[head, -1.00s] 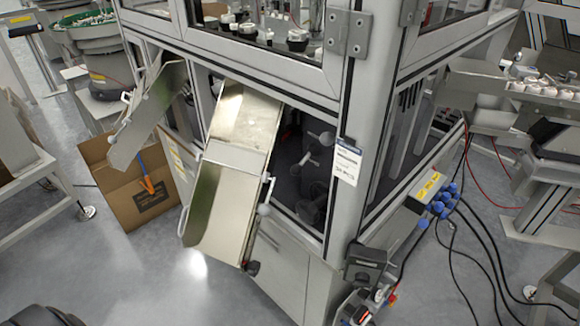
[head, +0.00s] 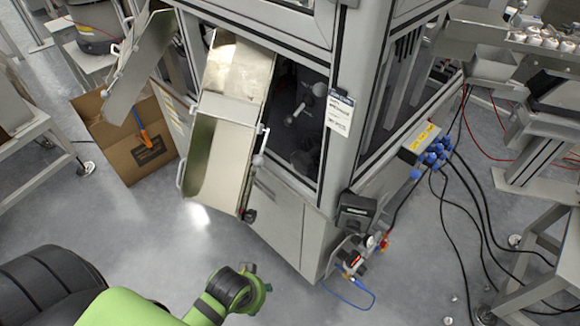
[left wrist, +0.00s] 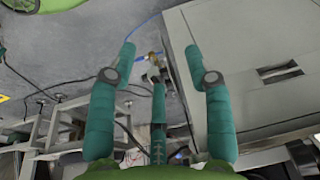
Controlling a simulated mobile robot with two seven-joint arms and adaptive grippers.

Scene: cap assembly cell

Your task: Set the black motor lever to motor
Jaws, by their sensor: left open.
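A dark box (head: 355,212) is fixed low on the front corner post of the machine. Below it sits a small valve and fitting cluster (head: 354,260) with red and black parts and a blue hose. I cannot make out the black motor lever or its setting. My left gripper (head: 260,283) is at the bottom middle of the head view, left of and below the cluster and apart from it. A small brass-coloured fitting (left wrist: 152,60) shows beyond, between the fingers. My right gripper is out of view.
A metal chute (head: 222,155) slopes out of the machine. A cardboard box (head: 140,155) stands at left. Black cables (head: 478,220) hang from a yellow-labelled connector box (head: 418,142) at right. The grey floor before the machine is clear.

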